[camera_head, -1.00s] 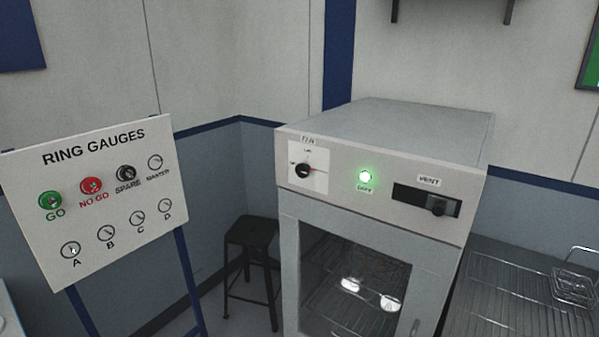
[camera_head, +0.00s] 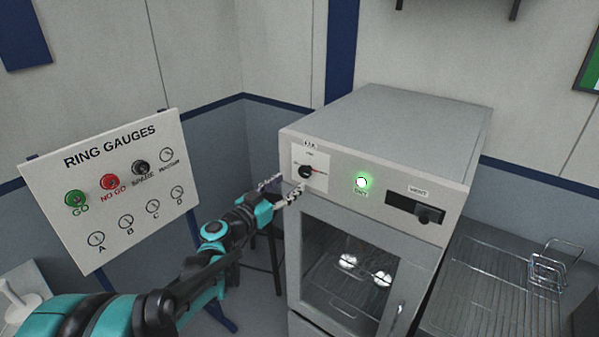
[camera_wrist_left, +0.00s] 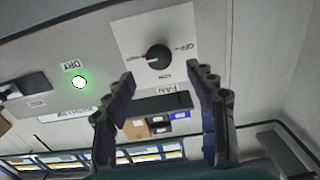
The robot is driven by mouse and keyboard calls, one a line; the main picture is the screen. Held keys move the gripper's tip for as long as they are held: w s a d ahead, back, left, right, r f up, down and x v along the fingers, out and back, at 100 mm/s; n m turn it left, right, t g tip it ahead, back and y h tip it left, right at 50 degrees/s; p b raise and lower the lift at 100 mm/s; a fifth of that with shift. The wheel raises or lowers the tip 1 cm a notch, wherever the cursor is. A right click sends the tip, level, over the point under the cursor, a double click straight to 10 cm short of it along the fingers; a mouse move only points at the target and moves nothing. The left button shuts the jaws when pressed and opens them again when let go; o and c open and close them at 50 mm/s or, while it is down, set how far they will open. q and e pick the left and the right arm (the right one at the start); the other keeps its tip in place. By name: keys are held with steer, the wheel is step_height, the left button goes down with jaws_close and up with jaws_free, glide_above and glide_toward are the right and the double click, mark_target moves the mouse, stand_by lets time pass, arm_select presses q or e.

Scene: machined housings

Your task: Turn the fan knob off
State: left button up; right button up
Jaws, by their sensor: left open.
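The fan knob (camera_head: 306,172) is a round black knob with a red pointer mark, on a white plate at the upper left of the oven's front panel. It also shows in the left wrist view (camera_wrist_left: 158,57), just beyond the fingertips, with an "OFF" label to its side. My left gripper (camera_head: 281,189) is open just left of and below the knob in the head view. In the left wrist view its two fingers (camera_wrist_left: 165,78) stand apart, with the knob ahead of the gap and nothing between them. My right gripper is not in view.
The oven (camera_head: 400,130) has a lit green lamp (camera_head: 361,183) and a vent slider (camera_head: 425,213) right of the knob. A ring gauge board (camera_head: 110,230) stands at left. A dark stool is behind my arm. A wire rack (camera_head: 490,290) lies at right.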

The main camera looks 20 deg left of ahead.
mark_target(303, 173)
arm_select(q)
steer(key=x, duration=0.6)
steer(key=shift+w, duration=0.1)
steer(key=c, duration=1.1)
